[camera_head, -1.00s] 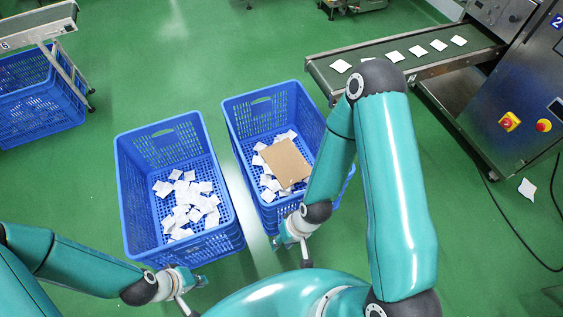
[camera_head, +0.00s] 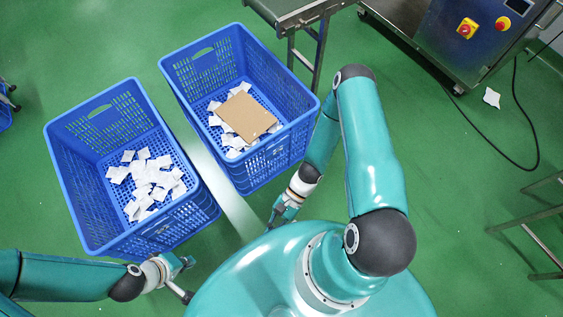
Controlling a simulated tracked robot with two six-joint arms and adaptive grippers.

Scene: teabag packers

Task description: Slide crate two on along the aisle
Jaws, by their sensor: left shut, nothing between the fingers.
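Two blue plastic crates stand side by side on the floor. I cannot read which is crate two. The left crate (camera_head: 73,190) holds several white teabags (camera_head: 146,181). The right crate (camera_head: 181,92) holds several teabags with a brown cardboard piece (camera_head: 247,117) lying on top. My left gripper (camera_head: 188,263) is shut and empty, low beside the left crate's near end. My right gripper (camera_head: 277,218) is just off the right crate's near end; its fingers are too small to tell their opening. I cannot tell whether either gripper touches a crate.
The end of a conveyor (camera_head: 290,10) on legs stands just beyond the right crate. A steel machine (camera_head: 450,40) is at the upper right, with a black cable (camera_head: 520,160) on the floor. A stray teabag (camera_head: 492,97) lies near it. Floor right of my arm is clear up to a metal frame (camera_head: 540,245).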

